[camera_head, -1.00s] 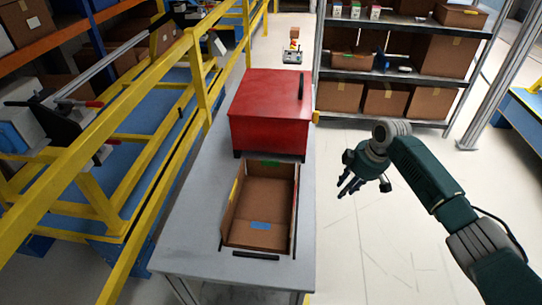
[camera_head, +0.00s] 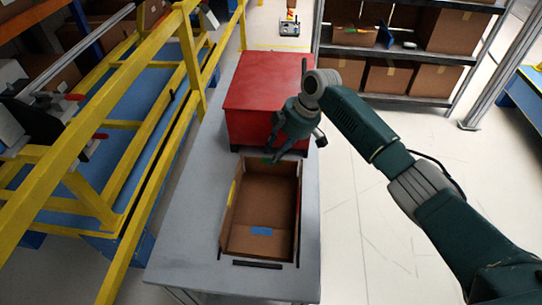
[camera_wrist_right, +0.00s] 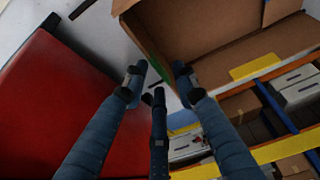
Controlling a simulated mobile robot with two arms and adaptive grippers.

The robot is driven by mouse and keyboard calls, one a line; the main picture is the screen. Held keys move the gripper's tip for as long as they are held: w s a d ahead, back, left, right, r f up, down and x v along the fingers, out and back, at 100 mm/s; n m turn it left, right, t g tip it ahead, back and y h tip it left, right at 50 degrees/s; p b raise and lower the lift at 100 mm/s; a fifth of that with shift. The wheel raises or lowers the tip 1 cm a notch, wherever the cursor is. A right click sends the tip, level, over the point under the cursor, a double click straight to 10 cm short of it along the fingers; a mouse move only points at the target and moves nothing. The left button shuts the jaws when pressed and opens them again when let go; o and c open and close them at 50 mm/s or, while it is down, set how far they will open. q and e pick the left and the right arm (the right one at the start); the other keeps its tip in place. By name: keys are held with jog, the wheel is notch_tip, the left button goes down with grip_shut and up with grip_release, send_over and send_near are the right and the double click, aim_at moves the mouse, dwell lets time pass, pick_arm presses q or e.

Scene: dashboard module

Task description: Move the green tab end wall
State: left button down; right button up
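An open cardboard box (camera_head: 262,205) lies on the grey table. The green tab (camera_head: 277,158) is at its far end wall, beside the red box; the wrist view shows a green strip (camera_wrist_right: 146,46) along that wall's edge. A blue tab (camera_head: 261,231) is at the near end and a yellow tab (camera_head: 232,193) on the left wall. My right gripper (camera_head: 279,150) is over the far end wall. In the right wrist view its fingers (camera_wrist_right: 159,78) are spread, with nothing seen held; the wall's edge is near their tips. Contact cannot be told. My left gripper is not in view.
A red box (camera_head: 255,95) stands right behind the cardboard box, close to my right gripper. Black strips (camera_head: 258,265) lie on the table (camera_head: 190,225). A yellow railing (camera_head: 150,160) runs along the left. Open floor lies to the right.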

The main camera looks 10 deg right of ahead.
aim_at(271, 175)
jog(key=x, duration=0.2)
jog(key=shift+w+a+f, duration=0.15)
jog(key=shift+w+f, duration=0.05)
jog(key=shift+f, duration=0.15)
jog(key=shift+a+f, duration=0.15)
jog(key=shift+f, duration=0.25)
grip_shut()
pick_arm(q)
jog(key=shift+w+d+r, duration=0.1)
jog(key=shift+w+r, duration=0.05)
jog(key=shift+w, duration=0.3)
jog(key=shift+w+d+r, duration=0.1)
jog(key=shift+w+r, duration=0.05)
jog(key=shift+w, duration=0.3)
